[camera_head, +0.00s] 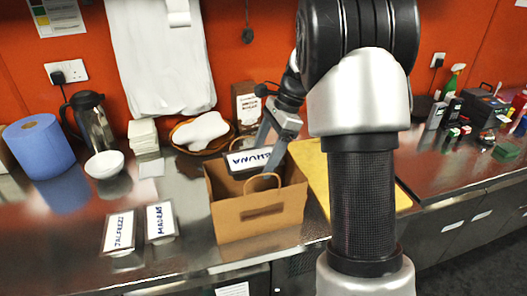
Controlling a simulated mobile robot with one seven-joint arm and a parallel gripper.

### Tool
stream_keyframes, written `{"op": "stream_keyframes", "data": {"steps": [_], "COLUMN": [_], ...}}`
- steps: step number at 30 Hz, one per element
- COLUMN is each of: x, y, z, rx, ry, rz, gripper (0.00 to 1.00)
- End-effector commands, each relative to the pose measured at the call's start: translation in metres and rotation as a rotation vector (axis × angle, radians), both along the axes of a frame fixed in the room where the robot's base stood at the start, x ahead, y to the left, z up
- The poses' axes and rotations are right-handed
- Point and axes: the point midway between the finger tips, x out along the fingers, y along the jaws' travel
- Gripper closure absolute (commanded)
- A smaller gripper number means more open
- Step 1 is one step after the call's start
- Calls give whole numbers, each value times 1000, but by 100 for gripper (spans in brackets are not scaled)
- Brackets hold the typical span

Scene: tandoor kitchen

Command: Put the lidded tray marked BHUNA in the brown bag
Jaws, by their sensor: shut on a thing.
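The lidded tray marked BHUNA (246,160) is in my gripper (268,160), with its white label upside down in the picture. The tray is at the mouth of the brown bag (230,222), over its back part. The bag stands open and upright on the steel counter, its handle loop in front of the tray. How much of the tray is below the bag's rim is hard to tell. My gripper is shut on the tray; its fingertips are partly hidden. Two other lidded trays, JALFREZI (119,232) and MADRAS (161,221), lie left of the bag.
A yellow board (312,178) lies right of the bag, partly behind my arm. A white bowl (104,164), a blue paper roll (38,146), a kettle (92,122) and a basket (201,132) stand behind. The counter's front left is clear.

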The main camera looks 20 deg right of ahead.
Motion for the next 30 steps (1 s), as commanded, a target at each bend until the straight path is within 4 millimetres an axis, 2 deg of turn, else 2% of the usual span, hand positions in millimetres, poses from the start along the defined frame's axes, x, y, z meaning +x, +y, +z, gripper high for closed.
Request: {"op": "stream_keyframes", "data": {"steps": [15, 30], "x": [0, 0], "y": [0, 0], "z": [-54, -99], "rx": [1, 1], "ry": [0, 0], "rz": [0, 0], "gripper": [62, 62]}}
